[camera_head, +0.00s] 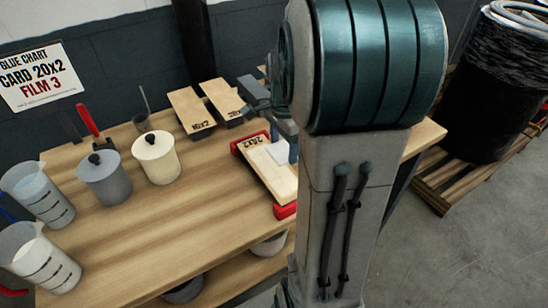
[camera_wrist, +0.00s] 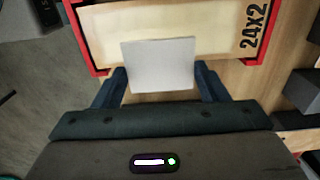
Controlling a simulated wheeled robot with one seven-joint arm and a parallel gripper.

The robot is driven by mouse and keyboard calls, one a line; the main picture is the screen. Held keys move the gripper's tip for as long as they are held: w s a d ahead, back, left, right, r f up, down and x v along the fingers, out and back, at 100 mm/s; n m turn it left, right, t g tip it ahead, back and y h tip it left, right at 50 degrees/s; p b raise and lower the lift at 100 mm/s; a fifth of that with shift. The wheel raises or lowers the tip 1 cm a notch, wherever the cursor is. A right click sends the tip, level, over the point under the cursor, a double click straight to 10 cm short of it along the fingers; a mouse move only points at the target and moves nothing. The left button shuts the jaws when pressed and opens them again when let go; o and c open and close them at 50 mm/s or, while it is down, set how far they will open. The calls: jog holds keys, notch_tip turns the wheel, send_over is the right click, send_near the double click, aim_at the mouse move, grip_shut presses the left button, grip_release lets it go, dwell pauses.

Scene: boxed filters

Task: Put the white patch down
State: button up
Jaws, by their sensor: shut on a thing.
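The white patch (camera_wrist: 158,62) is a thin flat square between the blue fingers of my gripper (camera_wrist: 162,86), which is shut on it. It overlaps the near edge of a pale wooden box (camera_wrist: 105,35) marked "24x2" in the wrist view; whether it touches the box I cannot tell. In the head view the patch (camera_head: 279,153) shows over the same box (camera_head: 265,170), beside my gripper (camera_head: 292,150), which my arm partly hides. The box lies in a red holder (camera_head: 285,211) with red ends.
Two more marked wooden boxes (camera_head: 190,110) (camera_head: 222,98) lie behind on the wooden table (camera_head: 150,240). Two lidded pots (camera_head: 156,158) (camera_head: 104,178), two clear measuring jugs (camera_head: 38,190) (camera_head: 45,258) and a red-handled tool (camera_head: 88,120) stand to the left. The table's middle is clear.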

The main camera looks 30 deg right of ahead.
aim_at(275, 151)
jog(key=shift+w+a+f, duration=0.25)
jog(key=shift+a+f, duration=0.05)
jog(key=shift+a, duration=0.2)
jog(key=shift+w+a+f, duration=0.2)
jog(key=shift+a+f, duration=0.1)
jog(key=shift+a, duration=0.15)
jog(key=shift+a+f, duration=0.1)
jog(key=shift+f, duration=1.95)
jog(key=shift+f, duration=0.25)
jog(key=o, duration=0.9)
jog(key=shift+r, duration=0.1)
jog(key=shift+o, duration=0.2)
